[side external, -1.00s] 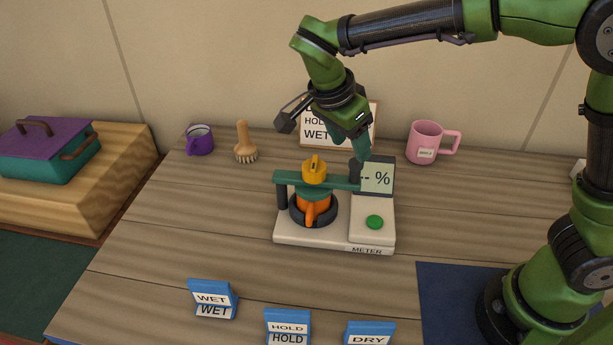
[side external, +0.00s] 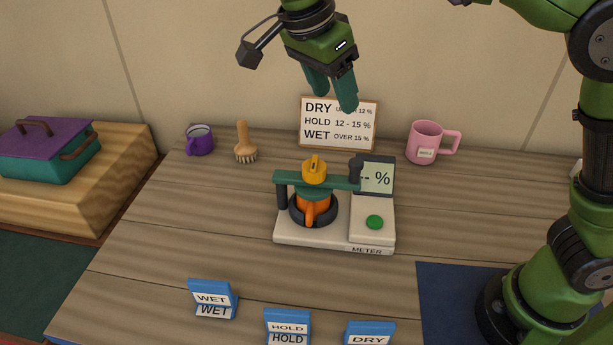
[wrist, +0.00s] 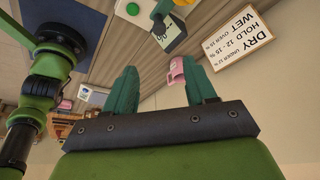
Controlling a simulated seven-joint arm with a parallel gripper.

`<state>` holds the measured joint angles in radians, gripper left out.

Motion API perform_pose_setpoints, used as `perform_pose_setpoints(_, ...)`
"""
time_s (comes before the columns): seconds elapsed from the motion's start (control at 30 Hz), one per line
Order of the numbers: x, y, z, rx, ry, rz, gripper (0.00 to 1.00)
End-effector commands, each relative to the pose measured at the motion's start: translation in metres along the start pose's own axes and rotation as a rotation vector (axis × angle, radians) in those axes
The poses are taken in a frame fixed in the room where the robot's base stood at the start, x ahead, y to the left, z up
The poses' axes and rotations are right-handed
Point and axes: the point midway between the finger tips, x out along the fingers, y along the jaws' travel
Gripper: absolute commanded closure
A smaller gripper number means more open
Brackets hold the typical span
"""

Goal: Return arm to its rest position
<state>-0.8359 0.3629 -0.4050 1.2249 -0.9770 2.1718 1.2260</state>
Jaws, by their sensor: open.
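My gripper (side external: 332,98) is open and empty, raised in the air above and behind the meter, in front of the sign. Its two green fingers (wrist: 162,88) stand apart in the wrist view with nothing between them.
A sign (side external: 338,124) lists DRY, HOLD and WET ranges. A pink mug (side external: 425,142), a brush (side external: 244,145) and a purple cup (side external: 200,140) stand at the back. WET (side external: 212,299), HOLD (side external: 288,326) and DRY (side external: 370,332) markers line the front. A purple-lidded box (side external: 45,150) is at left.

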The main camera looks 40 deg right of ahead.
Motion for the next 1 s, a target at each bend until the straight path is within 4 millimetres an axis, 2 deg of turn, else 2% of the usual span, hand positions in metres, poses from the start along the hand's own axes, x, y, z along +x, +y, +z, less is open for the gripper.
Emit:
perform_pose_setpoints(0.13,0.001,-0.005,0.000,-0.088,0.004,-0.024,0.44)
perform_pose_setpoints(0.27,0.022,-0.006,0.011,-0.399,-0.023,-0.054,0.44)
perform_pose_setpoints(0.4,0.048,0.008,0.000,-0.756,-0.151,-0.143,0.44)
perform_pose_setpoints(0.6,0.073,0.049,-0.025,-1.093,-0.297,-0.419,0.44)
perform_pose_setpoints(0.8,0.092,0.099,-0.047,-1.195,-0.257,-0.724,0.44)
perform_pose_setpoints(1.0,0.110,0.133,-0.067,-1.103,-0.155,-0.851,0.44)
